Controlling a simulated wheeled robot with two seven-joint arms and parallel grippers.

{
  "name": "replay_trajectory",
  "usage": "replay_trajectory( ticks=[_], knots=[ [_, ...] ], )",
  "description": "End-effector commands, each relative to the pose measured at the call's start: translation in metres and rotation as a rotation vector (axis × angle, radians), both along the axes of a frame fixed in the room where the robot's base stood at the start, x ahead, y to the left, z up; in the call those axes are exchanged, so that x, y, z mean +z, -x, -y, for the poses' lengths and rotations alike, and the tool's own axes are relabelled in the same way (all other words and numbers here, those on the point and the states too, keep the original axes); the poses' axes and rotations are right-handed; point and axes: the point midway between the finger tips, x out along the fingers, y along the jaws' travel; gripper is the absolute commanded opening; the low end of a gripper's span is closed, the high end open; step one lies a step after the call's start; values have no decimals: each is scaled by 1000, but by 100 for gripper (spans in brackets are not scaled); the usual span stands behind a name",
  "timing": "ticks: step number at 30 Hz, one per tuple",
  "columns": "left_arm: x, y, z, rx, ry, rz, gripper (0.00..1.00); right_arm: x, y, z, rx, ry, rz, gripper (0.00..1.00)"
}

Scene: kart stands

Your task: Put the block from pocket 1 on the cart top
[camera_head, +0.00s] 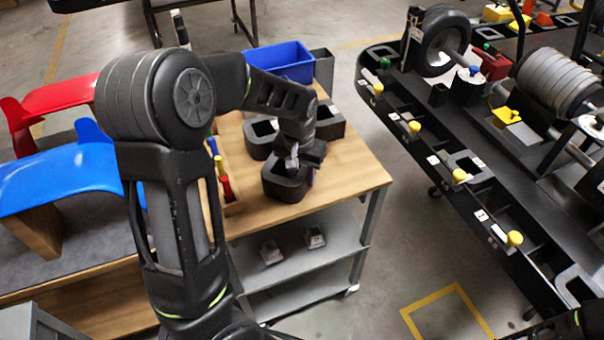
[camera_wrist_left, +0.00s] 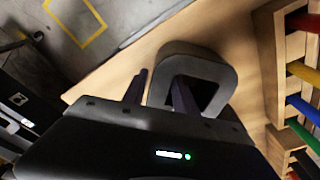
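The wooden cart top (camera_head: 350,185) carries several dark hollow blocks. The front block (camera_head: 287,185) is under my left gripper (camera_head: 302,158) and appears to rest on the wood. In the left wrist view, the left gripper (camera_wrist_left: 160,92) straddles one wall of this block (camera_wrist_left: 222,72). One finger is in its hole and the other is outside, with a narrow gap beside the wall, so the gripper looks open. Two more blocks stand behind, a left one (camera_head: 260,138) and a right one (camera_head: 328,122). Another block (camera_head: 463,165) sits in the black rack's pocket; the pocket numbers are unreadable. The right gripper is out of view.
A blue bin (camera_head: 280,62) stands at the cart's back. A wooden holder with coloured handles (camera_wrist_left: 285,88) is beside the block. The black rack (camera_head: 425,150) with yellow knobs stands right, across a floor gap. Red (camera_head: 60,98) and blue (camera_head: 60,180) panels lie left.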

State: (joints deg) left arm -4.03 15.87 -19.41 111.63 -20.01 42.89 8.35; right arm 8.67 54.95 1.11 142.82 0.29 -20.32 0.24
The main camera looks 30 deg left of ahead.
Motion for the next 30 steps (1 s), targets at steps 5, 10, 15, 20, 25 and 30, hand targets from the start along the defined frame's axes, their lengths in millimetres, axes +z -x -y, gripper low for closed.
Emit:
replay_trajectory(
  ticks=[5, 10, 15, 20, 25, 30],
  knots=[
    [0, 0, 0, 0, 0, 0, 46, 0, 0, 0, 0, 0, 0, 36],
    [0, 0, 0, 0, 0, 0, 46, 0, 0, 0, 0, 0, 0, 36],
    [6, 0, 0, 0, 0, 2, 46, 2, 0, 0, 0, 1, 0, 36],
    [25, 2, 0, 1, 0, 4, 46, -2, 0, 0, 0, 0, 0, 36],
    [59, 5, 1, 0, 0, 6, 46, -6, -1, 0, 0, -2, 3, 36],
    [94, 10, 2, 0, -1, 5, 46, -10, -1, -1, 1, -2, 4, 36]
  ],
)
